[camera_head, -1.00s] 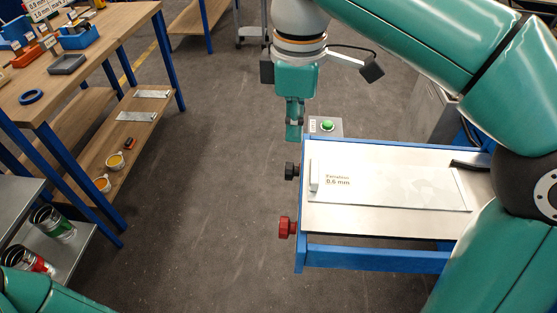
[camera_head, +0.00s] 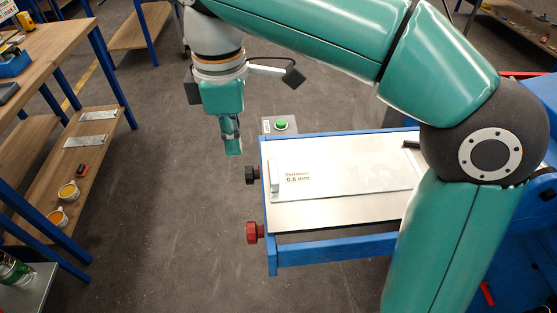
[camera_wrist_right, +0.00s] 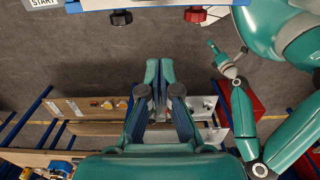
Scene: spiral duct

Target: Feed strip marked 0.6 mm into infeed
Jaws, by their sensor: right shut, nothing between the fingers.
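The strip marked 0.6 mm (camera_head: 345,174) is a pale flat sheet lying on the metal infeed table (camera_head: 330,216) in the head view. A small raised block (camera_head: 274,175) stands at its left end. Its right end runs toward a dark bar (camera_head: 411,145) and is partly hidden by my right arm. My right gripper (camera_head: 234,149) is shut and empty, pointing down left of the table's far left corner, apart from the strip. It also shows in the right wrist view (camera_wrist_right: 159,70), fingers together. My left gripper (camera_wrist_right: 214,47) appears small in the wrist view; its jaws are unclear.
A black knob (camera_head: 251,175) and a red knob (camera_head: 254,232) stick out from the table's left side. A green button (camera_head: 281,124) is on a box behind it. A wooden workbench (camera_head: 50,47) with a lower shelf stands left. The floor between is clear.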

